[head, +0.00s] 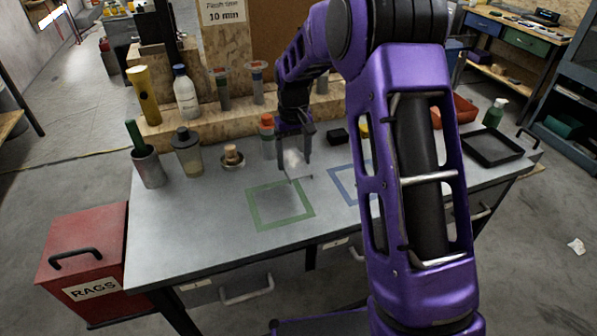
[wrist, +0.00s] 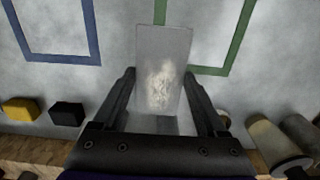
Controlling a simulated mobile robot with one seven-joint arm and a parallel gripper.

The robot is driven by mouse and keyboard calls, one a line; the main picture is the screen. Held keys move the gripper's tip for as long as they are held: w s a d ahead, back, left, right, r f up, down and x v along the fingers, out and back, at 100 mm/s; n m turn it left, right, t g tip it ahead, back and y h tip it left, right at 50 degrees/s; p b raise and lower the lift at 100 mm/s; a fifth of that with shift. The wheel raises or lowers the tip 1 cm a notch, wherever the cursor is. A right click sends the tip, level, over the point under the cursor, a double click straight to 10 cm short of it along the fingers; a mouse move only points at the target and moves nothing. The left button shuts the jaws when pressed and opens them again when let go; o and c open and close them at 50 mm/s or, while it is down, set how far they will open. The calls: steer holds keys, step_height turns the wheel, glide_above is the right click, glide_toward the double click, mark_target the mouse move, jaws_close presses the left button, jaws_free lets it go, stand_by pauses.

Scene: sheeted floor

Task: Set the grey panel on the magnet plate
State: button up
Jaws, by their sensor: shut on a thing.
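The grey panel (wrist: 177,42) is a flat, thin rectangle with a pale, blotchy smear on its face. It stands between the two fingers of my gripper (wrist: 160,78), which is shut on it. In the head view my gripper (head: 294,162) holds the panel (head: 294,158) low over the worktable, just behind the green square outline. I cannot tell whether the panel's lower edge touches the table. I cannot clearly pick out a magnet plate; a plain grey patch (wrist: 150,124) shows between the finger bases in the wrist view.
The worktable (head: 200,225) carries a green outline (head: 254,210) and a blue outline (head: 345,192), partly behind my arm. Bottles, a cup (head: 148,167) and a jar (head: 187,155) stand at left. A black block (head: 337,136) sits behind, a black tray (head: 490,148) at right. The front left is clear.

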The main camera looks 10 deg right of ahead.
mark_target(294, 184)
steer(key=shift+f, duration=2.9)
steer(key=shift+f, duration=0.2)
steer(key=o, duration=1.6)
steer(key=shift+r, duration=0.15)
